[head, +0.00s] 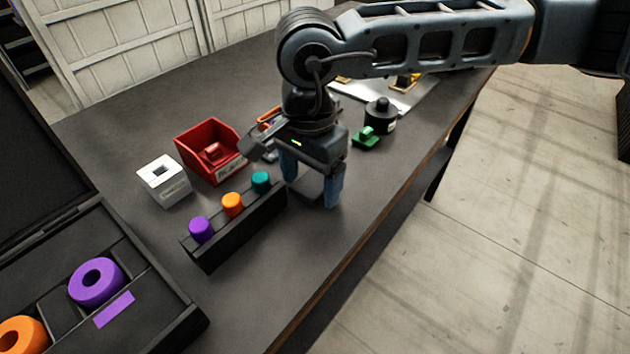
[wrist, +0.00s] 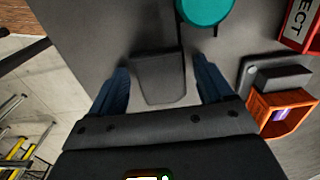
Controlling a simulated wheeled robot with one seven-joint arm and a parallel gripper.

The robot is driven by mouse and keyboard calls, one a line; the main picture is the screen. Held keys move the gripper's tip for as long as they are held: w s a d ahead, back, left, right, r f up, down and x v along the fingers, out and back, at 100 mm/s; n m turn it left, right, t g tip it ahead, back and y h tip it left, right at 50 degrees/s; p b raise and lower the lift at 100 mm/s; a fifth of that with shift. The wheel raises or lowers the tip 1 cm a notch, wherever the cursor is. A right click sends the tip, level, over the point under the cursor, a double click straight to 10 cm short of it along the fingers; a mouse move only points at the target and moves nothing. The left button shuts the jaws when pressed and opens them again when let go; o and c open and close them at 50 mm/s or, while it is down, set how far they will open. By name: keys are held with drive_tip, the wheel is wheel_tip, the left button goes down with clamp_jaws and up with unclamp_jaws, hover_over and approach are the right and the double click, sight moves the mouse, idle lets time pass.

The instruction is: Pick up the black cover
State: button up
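A flat, dark, roughly square piece, which looks like the black cover (wrist: 158,80), lies between my fingers in the wrist view, close to the end of the black rack. In the head view it is a dark patch (head: 309,187) partly hidden by my fingers. My gripper (head: 311,194) points down over it, its two blue fingers apart on either side. In the wrist view my gripper (wrist: 161,64) is open, with a visible gap between each finger and the piece. I cannot tell its exact height above the table.
The black rack (head: 238,235) with purple, orange and teal knobs stands just left of my gripper. A red bin (head: 225,168), a white box (head: 165,183), a green part (head: 366,137) and a black cylinder (head: 381,121) stand around. The table's front right is clear up to its edge.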

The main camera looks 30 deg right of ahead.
drive_tip(key=c, duration=1)
drive_tip(key=shift+o, duration=0.2)
drive_tip(key=shift+r, duration=0.15)
